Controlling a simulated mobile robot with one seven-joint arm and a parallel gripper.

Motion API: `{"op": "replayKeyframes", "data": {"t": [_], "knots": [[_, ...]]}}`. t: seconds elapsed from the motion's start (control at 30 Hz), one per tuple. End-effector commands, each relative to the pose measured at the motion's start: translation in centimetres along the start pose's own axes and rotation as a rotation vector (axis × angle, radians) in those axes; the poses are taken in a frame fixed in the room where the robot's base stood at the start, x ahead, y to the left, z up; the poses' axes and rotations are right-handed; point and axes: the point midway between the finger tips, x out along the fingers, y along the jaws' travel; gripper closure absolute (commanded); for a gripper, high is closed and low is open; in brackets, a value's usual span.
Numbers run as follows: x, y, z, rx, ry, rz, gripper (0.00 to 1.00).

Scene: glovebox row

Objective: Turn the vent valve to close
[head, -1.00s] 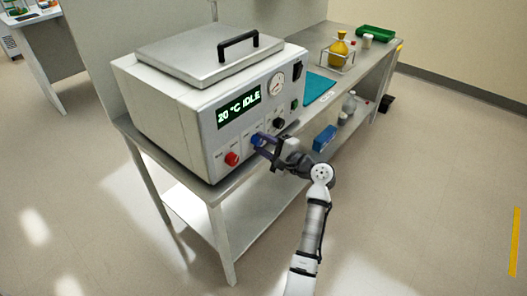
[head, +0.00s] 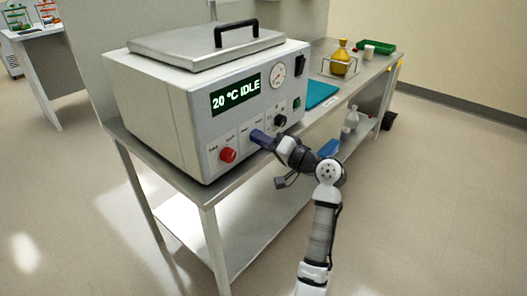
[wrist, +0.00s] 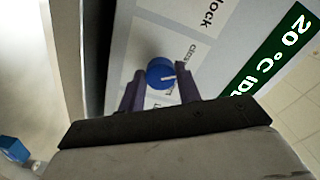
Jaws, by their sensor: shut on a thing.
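The vent valve shows in the wrist view as a round blue knob (wrist: 160,71) with a white pointer line, on the pale front panel of a box-shaped machine (head: 196,125). My gripper (wrist: 160,84) has a dark finger on each side of the knob and is shut on it. The pointer line lies toward the right in the wrist view. A partly cut label starting "clos" stands just above the knob; another label below it is mostly hidden by the fingers.
A red knob (head: 227,155) sits left of my gripper and a black knob (head: 280,121) to its right. A gauge (head: 278,74) and a green display (head: 236,94) reading "20 °C IDLE" are above. The bench (head: 190,190) edge runs below; the floor in front is clear.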

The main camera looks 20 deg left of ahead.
Motion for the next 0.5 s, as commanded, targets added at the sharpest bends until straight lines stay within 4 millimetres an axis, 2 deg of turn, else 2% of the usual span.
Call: {"op": "replayKeyframes", "data": {"t": [0.2,0.5], "knots": [[-0.06,0.36,0.17,-0.128,0.000,0.001,0.89],[-0.03,0.21,0.08,-0.212,-0.001,0.001,0.89]]}}
